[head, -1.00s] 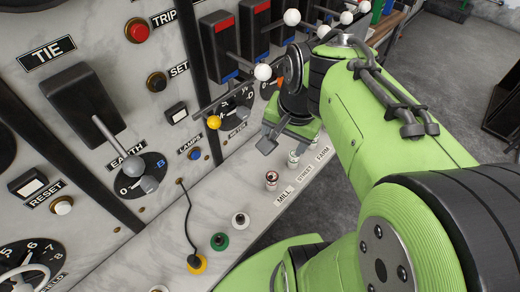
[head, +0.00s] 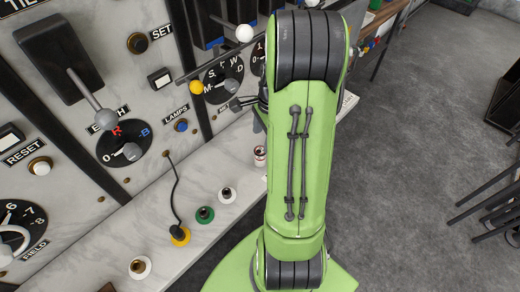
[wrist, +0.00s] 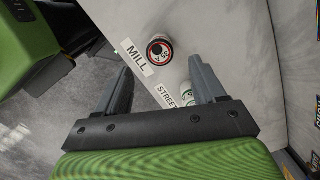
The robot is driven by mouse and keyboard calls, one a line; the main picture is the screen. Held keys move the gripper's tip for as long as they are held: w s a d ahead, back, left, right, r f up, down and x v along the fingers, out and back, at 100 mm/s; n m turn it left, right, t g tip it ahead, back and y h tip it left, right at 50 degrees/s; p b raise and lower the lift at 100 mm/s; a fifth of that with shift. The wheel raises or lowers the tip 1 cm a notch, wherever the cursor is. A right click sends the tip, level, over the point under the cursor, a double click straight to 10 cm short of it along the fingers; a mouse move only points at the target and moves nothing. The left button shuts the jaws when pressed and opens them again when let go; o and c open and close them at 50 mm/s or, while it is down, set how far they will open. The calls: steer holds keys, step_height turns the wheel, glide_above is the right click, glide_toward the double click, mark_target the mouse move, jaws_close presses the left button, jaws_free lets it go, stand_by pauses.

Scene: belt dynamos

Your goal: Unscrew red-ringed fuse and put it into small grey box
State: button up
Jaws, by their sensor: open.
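The red-ringed fuse (wrist: 160,50) stands on the pale marble ledge beside the MILL label in the wrist view. In the head view the fuse (head: 260,156) shows as a small white cylinder at the left edge of my arm. My gripper (wrist: 160,68) is open and empty. The fuse appears between the lines of its fingers, just beyond the tips, with no visible contact. In the head view my arm hides most of the gripper. I cannot make out the small grey box in either current view.
The switch panel rises at left with a yellow knob (head: 196,87) and a white knob (head: 244,33) jutting out. White, green and yellow sockets line the ledge.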

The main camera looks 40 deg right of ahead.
mark_target(260, 151)
steer(key=f, duration=0.4)
steer(key=a+f+b, duration=0.1)
steer(key=f, duration=0.2)
steer(key=shift+w, duration=0.2)
jaws_close()
steer(key=n, duration=0.3)
steer(key=n+g, duration=0.1)
steer(key=n, duration=0.7)
steer(key=shift+g, duration=0.3)
steer(key=n, duration=0.4)
steer(key=shift+n+g+h, duration=0.3)
steer(key=shift+n, duration=0.1)
steer(key=shift+o, duration=0.2)
jaws_free()
